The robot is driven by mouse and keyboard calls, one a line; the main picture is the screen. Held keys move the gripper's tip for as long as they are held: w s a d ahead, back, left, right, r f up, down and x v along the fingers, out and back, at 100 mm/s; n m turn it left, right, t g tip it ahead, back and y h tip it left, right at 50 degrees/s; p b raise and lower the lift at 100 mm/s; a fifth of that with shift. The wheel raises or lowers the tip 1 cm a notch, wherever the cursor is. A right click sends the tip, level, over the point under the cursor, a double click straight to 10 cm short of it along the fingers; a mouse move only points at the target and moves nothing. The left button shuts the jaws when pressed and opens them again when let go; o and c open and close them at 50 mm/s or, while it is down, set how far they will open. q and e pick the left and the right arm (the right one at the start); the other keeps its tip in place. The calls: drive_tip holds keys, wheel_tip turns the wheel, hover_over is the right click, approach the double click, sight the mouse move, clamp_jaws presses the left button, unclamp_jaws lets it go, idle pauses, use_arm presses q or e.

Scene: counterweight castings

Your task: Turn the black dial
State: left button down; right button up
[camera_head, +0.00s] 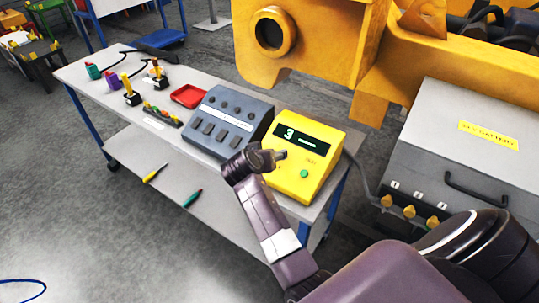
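A yellow box (318,167) with a dark display reading "3", a green button (304,173) and small red lettering sits at the right end of the bench. My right gripper (279,156) reaches over its left front part, and its fingers cover that part of the panel. I see no black dial clearly on the yellow box; one may be hidden behind my gripper. I cannot tell whether the gripper touches the box or whether its fingers are open or shut. My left gripper is not in view.
A grey console (228,122) with several small dark knobs stands just left of the yellow box. The bench (100,80) also holds a red tray (188,96) and joysticks. Screwdrivers lie on the lower shelf. A grey battery case (470,150) stands right; yellow machinery rises behind.

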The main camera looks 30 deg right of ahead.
drive_tip(key=shift+r, duration=0.1)
wheel_tip(320, 180, up, 10)
idle(0.4)
drive_tip(key=shift+f, duration=0.2)
